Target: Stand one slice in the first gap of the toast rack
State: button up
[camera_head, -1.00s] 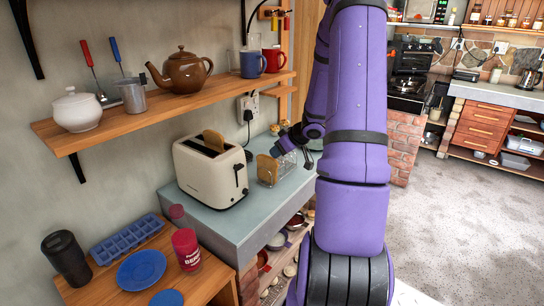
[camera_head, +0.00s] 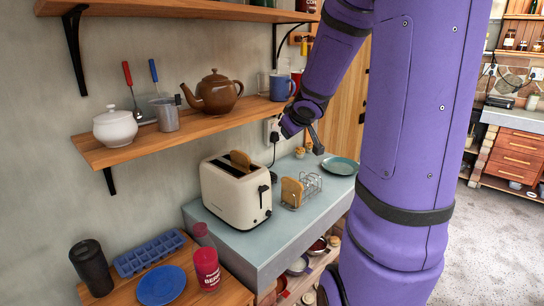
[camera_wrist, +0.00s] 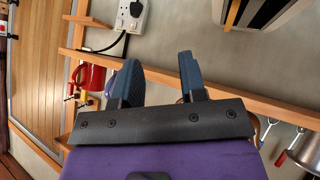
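The wire toast rack (camera_head: 313,184) stands on the grey-blue counter, right of the cream toaster (camera_head: 228,198). One brown bread slice (camera_head: 291,192) stands upright at the rack's near left end, apparently in its end gap; the exact wires around it are too small to tell. Another slice (camera_head: 240,159) sticks up out of the toaster. My gripper (camera_head: 318,146) is in the air above and behind the rack, apart from the slice. In the wrist view its two fingers (camera_wrist: 160,75) are spread with nothing between them; the toaster (camera_wrist: 290,14) shows at the top right.
A teal plate (camera_head: 340,166) lies on the counter behind the rack, with small jars beside it. A wooden shelf (camera_head: 190,128) with a teapot, pot and mugs runs above on the wall. A wall socket (camera_wrist: 130,15) with a plug is close by.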

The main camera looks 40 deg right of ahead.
jog(key=s+a+r+m+g, duration=0.1)
jog(key=s+a+r, duration=0.3)
jog(key=a, duration=0.3)
jog(key=s+a+r, duration=0.3)
jog(key=a, duration=0.4)
jog(key=s+a+n+g+y, duration=0.1)
jog(key=s+a+y, duration=0.3)
jog(key=s+a, duration=0.9)
jog(key=shift+s+a+g+y, duration=0.35)
jog(key=shift+a+g+y, duration=0.1)
jog(key=shift+g, duration=0.25)
